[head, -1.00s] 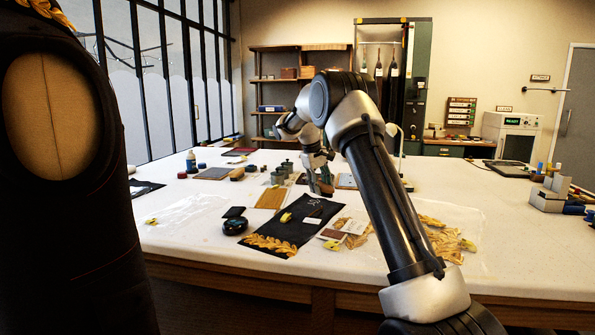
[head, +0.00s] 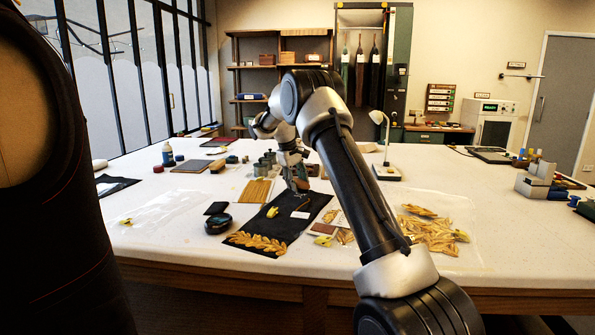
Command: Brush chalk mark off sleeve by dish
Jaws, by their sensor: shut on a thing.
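The black sleeve (head: 277,225) lies flat on the table, with gold leaf embroidery along its near end. A small pale patch (head: 300,214) shows on its right part; I cannot tell if it is the chalk mark. A round dark dish (head: 217,224) stands just left of the sleeve. My gripper (head: 299,187) is over the sleeve's far right part, pointing down. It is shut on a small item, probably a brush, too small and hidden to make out. I cannot tell whether it touches the cloth.
A yellow clip (head: 272,211) lies on the sleeve. Gold leaf pieces (head: 430,232) lie to the right, partly behind my arm. Small pots (head: 265,165) stand beyond the sleeve. A dark dress form (head: 60,200) blocks the left. A small lamp (head: 384,150) stands at the back.

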